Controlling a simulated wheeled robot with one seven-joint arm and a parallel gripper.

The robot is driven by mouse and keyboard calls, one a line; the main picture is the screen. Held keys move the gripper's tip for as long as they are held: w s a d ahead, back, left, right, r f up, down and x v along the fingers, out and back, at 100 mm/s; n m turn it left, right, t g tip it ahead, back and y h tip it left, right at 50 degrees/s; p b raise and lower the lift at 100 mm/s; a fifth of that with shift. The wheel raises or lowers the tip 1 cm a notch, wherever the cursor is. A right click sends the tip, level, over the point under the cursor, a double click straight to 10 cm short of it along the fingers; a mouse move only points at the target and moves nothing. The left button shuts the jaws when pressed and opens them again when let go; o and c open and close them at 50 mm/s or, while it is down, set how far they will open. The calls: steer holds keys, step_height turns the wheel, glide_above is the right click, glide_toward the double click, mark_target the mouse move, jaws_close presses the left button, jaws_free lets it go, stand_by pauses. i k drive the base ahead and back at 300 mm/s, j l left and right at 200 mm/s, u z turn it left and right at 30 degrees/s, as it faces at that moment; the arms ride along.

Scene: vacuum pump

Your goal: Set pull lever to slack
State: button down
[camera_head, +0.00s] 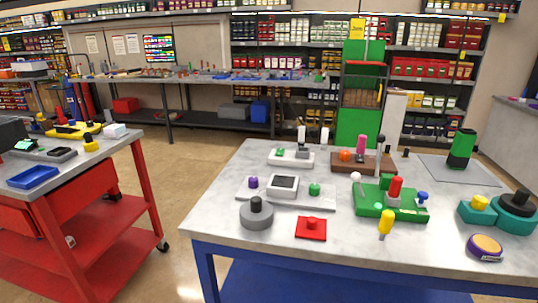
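A green device (390,203), which may be the vacuum pump, sits on the grey-topped table (230,185). It carries a red upright cylinder (395,188), a blue knob (423,196) and a lever with a white ball (356,177) at its left. A yellow-topped handle (386,222) stands at its front edge. A tall thin rod with a black tip (380,142) rises behind it, nearly upright; its foot is unclear. I cannot tell which of these is the pull lever or its setting. My gripper is not in view.
Floor is open between this table and the red cart (75,265).

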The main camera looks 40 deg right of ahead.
mark_target(355, 177)
steer(key=i+j+z, duration=0.15)
steer(key=j, duration=0.25)
steer(key=i+j+z, duration=0.2)
steer(key=j, duration=0.2)
steer(key=j+z, duration=0.15)
steer(key=j, duration=0.2)
